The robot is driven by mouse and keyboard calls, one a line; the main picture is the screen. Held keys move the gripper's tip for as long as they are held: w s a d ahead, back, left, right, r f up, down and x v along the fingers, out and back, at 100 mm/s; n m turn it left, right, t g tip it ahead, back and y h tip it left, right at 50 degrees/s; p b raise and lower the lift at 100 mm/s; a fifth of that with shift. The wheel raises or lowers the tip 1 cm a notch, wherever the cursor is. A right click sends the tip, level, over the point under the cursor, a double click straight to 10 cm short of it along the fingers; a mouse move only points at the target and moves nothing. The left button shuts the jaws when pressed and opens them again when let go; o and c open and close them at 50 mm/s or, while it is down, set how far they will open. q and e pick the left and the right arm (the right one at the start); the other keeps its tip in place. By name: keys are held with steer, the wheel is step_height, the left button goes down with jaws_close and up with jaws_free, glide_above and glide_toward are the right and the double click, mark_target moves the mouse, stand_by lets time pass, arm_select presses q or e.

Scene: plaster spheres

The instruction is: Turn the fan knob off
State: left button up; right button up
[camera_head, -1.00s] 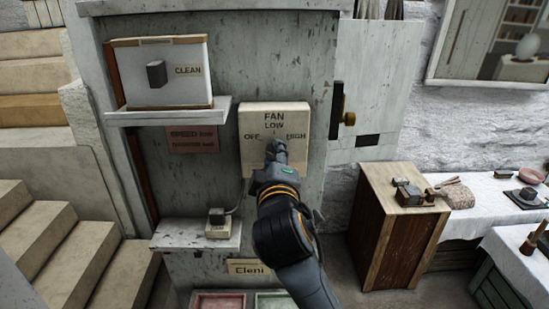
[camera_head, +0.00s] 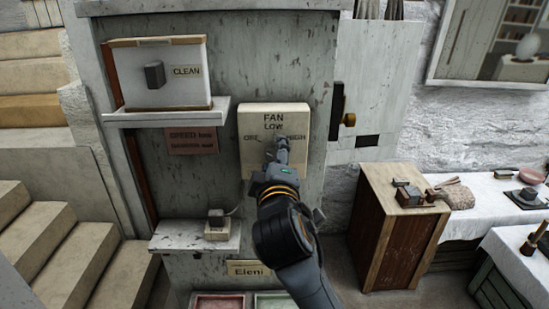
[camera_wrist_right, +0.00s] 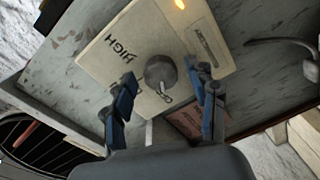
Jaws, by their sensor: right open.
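The fan panel (camera_head: 256,112) is a cream plate on the grey wall, marked FAN, LOW, OFF and HIGH. In the wrist view, the panel (camera_wrist_right: 100,65) shows a round dark grey knob (camera_wrist_right: 159,72). The knob's pointing direction is unclear. My right gripper (camera_head: 282,148) is in front of the panel's lower middle and hides the knob in the head view. In the wrist view, the right gripper (camera_wrist_right: 163,85) is open, its blue fingers on either side of the knob in the picture; contact cannot be told. My left gripper is not in view.
A shelf (camera_head: 165,115) with a CLEAN board (camera_head: 140,88) is left of the panel. A lower ledge (camera_head: 190,241) holds a small box (camera_head: 217,231). A wooden cabinet (camera_head: 390,240) stands to the right. An orange light (camera_wrist_right: 180,4) glows at the panel's edge.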

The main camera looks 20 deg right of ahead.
steer(key=shift+s, duration=0.1)
steer(key=v, duration=1.1)
steer(key=shift+s, duration=0.4)
